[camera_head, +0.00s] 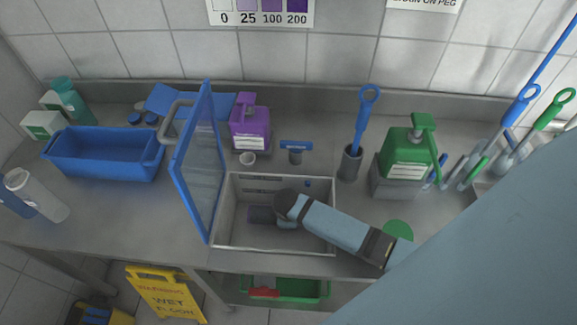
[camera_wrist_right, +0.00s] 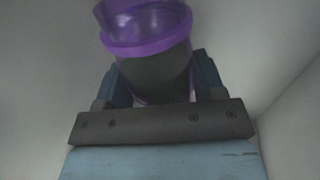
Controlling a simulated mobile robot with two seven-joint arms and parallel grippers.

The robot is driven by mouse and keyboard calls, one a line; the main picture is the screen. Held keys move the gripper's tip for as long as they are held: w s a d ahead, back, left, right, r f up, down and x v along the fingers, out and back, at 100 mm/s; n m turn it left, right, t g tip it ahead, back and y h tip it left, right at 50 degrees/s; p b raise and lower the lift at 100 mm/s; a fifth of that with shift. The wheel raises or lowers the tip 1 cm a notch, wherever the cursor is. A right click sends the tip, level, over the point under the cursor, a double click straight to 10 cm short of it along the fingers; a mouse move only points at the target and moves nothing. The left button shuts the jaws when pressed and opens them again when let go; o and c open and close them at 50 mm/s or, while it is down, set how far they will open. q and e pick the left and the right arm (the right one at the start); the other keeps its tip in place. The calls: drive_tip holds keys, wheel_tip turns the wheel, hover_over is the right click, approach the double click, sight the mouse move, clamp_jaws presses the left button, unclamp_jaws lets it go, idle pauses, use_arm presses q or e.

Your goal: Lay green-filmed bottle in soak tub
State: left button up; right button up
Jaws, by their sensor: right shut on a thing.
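The soak tub (camera_head: 226,210) is a pale, rectangular open box at the front middle of the counter. Its blue-framed clear lid (camera_head: 200,160) stands raised at the left side. My right gripper (camera_head: 277,214) reaches down into the tub from the right. In the right wrist view the bottle (camera_wrist_right: 155,70) has a purple collar and a dark see-through body between the fingers (camera_wrist_right: 160,80). The film's colour is unclear, as is whether the bottle touches the floor. My left gripper is out of view.
A green jug (camera_head: 405,155) stands to the right.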

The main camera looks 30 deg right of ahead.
drive_tip(key=shift+f, duration=0.55)
idle(0.8)
idle(0.3)
drive_tip(key=o, duration=1.1)
drive_tip(key=p+v, duration=0.2)
drive_tip(key=p, duration=0.1)
drive_tip(key=shift+s+r, duration=0.1)
drive_tip(key=shift+r, duration=0.25)
drive_tip(key=p+v, duration=0.2)
drive_tip(key=shift+a+r+p, duration=0.1)
drive_tip(key=shift+r+p, duration=0.2)
drive_tip(key=shift+p, duration=0.05)
drive_tip(key=shift+s+r, duration=0.1)
drive_tip(key=shift+r, duration=0.05)
drive_tip(key=shift+v, duration=2.15)
